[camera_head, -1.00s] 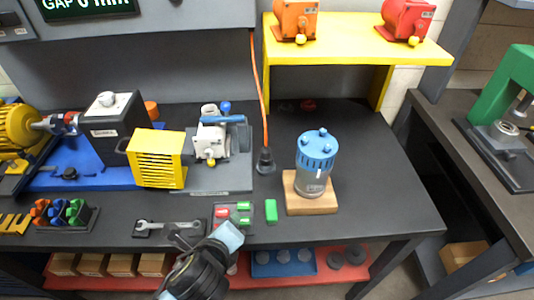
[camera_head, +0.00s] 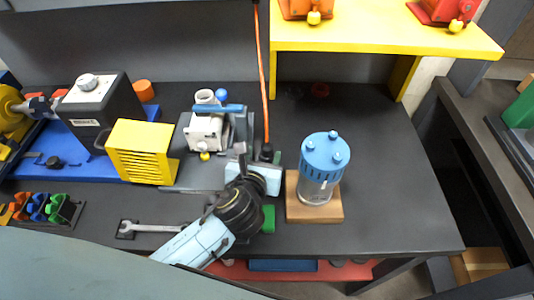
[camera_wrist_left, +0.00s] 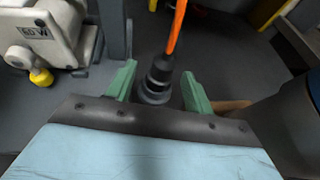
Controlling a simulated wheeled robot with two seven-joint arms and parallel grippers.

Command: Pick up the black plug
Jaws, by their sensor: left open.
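The black plug (camera_head: 266,153) stands on the dark bench top at the lower end of an orange cable (camera_head: 262,75). Its lower part is hidden behind my left gripper (camera_head: 260,156) in the head view. In the left wrist view the black plug (camera_wrist_left: 155,80) shows between the two green fingers of my left gripper (camera_wrist_left: 159,74), with a gap on each side. The left gripper is open and holds nothing. My right gripper is not in view.
A blue-topped motor (camera_head: 322,168) on a wooden block (camera_head: 316,209) stands close right of the gripper. A white pump (camera_head: 206,131) stands to the left, beside a yellow ribbed box (camera_head: 143,153). A yellow shelf (camera_head: 380,36) overhangs the back. The bench's right side is clear.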

